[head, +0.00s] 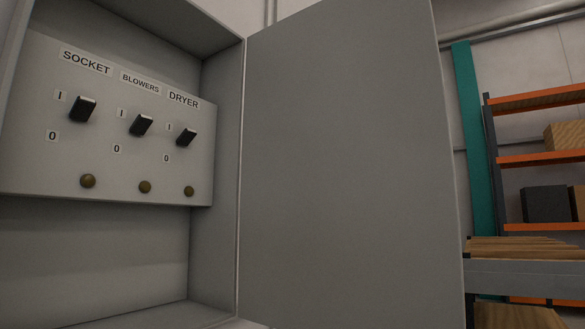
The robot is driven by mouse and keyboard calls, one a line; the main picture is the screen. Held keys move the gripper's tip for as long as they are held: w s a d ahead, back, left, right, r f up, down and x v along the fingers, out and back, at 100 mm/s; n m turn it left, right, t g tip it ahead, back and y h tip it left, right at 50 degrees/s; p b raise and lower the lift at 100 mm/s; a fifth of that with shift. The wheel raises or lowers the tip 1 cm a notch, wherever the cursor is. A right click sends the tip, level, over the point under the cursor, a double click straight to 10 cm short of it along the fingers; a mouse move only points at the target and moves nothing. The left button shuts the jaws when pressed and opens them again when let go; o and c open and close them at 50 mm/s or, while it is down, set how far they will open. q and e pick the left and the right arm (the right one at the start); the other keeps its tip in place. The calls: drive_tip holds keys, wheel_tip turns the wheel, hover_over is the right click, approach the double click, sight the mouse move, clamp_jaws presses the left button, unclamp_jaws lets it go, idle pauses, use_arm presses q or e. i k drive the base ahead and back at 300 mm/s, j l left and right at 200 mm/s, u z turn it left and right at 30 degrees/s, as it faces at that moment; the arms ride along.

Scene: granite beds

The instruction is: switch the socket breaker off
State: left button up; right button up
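The socket breaker (83,109) is a black toggle under the SOCKET label (86,62), leftmost of three on a grey panel (110,160). Its lever points up, close to the "I" mark and above the "0". The blowers breaker (141,125) and the dryer breaker (186,137) are to its right and look tilted up in the same way. A dull brass-coloured round lamp or button (88,181) sits below the socket breaker. Neither of my grippers shows in the head view.
The cabinet door (345,165) stands open on the right of the panel. Beyond it are a teal post (470,150), a shelf rack with orange beams (540,160) holding boxes, and stacked wooden boards (520,247). The space before the panel looks clear.

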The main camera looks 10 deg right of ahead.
sight(83, 108)
drive_tip(key=i+l+u, duration=0.1)
drive_tip(key=u, duration=0.35)
drive_tip(key=l+u, duration=0.3)
drive_tip(key=u, duration=0.2)
drive_tip(key=l+u, duration=0.3)
drive_tip(key=u, duration=0.15)
drive_tip(key=l+u, duration=0.15)
drive_tip(key=l, duration=0.4)
drive_tip(key=l+u, duration=0.15)
drive_tip(key=l, duration=0.35)
drive_tip(key=k+l+u, duration=0.15)
drive_tip(key=l, duration=0.35)
drive_tip(key=k+l+u, duration=0.15)
drive_tip(key=l, duration=0.35)
drive_tip(key=k+l+u, duration=0.1)
drive_tip(key=l, duration=0.4)
drive_tip(key=k+l, duration=0.2)
drive_tip(key=l, duration=0.2)
drive_tip(key=k+j, duration=0.15)
drive_tip(key=j, duration=0.2)
